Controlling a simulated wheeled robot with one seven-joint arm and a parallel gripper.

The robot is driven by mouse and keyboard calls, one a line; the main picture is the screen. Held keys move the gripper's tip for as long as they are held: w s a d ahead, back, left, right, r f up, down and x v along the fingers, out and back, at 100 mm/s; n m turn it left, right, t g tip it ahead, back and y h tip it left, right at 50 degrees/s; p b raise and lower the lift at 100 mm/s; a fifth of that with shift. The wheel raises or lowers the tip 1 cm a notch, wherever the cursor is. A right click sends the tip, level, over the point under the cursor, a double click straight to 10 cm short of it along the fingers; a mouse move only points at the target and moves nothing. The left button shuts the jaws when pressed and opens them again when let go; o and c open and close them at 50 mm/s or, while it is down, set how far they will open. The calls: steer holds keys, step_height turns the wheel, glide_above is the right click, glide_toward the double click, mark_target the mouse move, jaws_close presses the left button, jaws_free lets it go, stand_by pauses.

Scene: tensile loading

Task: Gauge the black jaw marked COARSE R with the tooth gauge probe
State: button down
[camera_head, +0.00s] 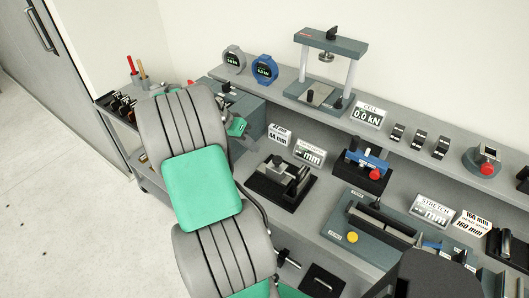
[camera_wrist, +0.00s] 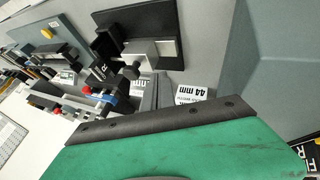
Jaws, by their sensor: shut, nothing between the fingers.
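My gripper (camera_head: 238,128) shows partly in the head view, behind my arm and above the back left of the bench. It is shut and empty; its fingertips are mostly hidden. A blue tool with a red knob (camera_head: 366,162), perhaps the gauge probe, rests on a black stand at mid-bench. A small mm display (camera_head: 310,151) stands left of it. In the wrist view a black piece marked R (camera_wrist: 99,72) is beyond a black plate (camera_wrist: 112,27) with a silver block; the rest of its marking is unreadable. I cannot tell whether it is COARSE R.
A black-based fixture (camera_head: 262,186) stands right of my arm, with a 44 mm card (camera_head: 280,134) behind it. A grey stretch device (camera_head: 340,237) is at front right. A shelf (camera_head: 395,126) along the wall carries a press frame (camera_head: 330,50). A side trolley (camera_head: 108,105) holds dark parts.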

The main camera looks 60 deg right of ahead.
steer(key=s, duration=0.2)
steer(key=s+f+p, duration=0.1)
steer(key=s, duration=0.1)
steer(key=shift+s+d+f, duration=0.15)
steer(key=shift+s+f, duration=0.05)
steer(key=shift+f, duration=0.1)
